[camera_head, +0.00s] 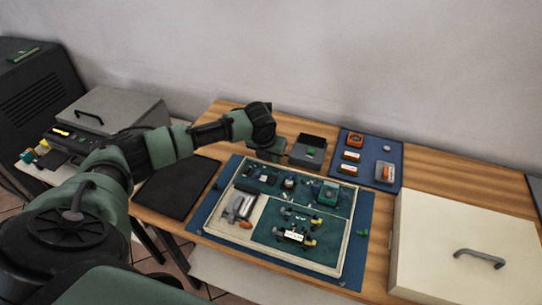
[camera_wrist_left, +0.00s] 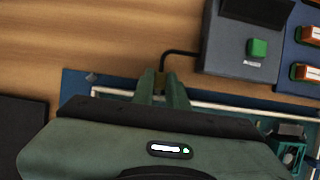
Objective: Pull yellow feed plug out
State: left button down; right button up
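A small dull-yellow plug (camera_wrist_left: 161,79) shows between the fingertips of my left gripper (camera_wrist_left: 162,88) in the left wrist view. The two green fingers stand close together on it. A black cable (camera_wrist_left: 178,52) runs from it to a grey box (camera_wrist_left: 232,50) with a green button. In the head view my left gripper (camera_head: 282,156) is low beside this grey box (camera_head: 307,154), at the back edge of the tray. The plug is too small to make out there, and its socket is hidden. My right gripper is not in view.
A cream-rimmed tray (camera_head: 270,255) with several connectors lies on a blue mat (camera_head: 358,235). Another blue mat (camera_head: 372,145) at the back carries orange-and-white parts. A dark pad (camera_head: 178,188) lies left; a pale handled lid (camera_head: 440,235) takes up the right.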

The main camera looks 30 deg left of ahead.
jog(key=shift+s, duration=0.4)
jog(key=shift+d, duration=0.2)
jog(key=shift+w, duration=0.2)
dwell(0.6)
pick_arm(q)
jog(key=shift+r, duration=0.1)
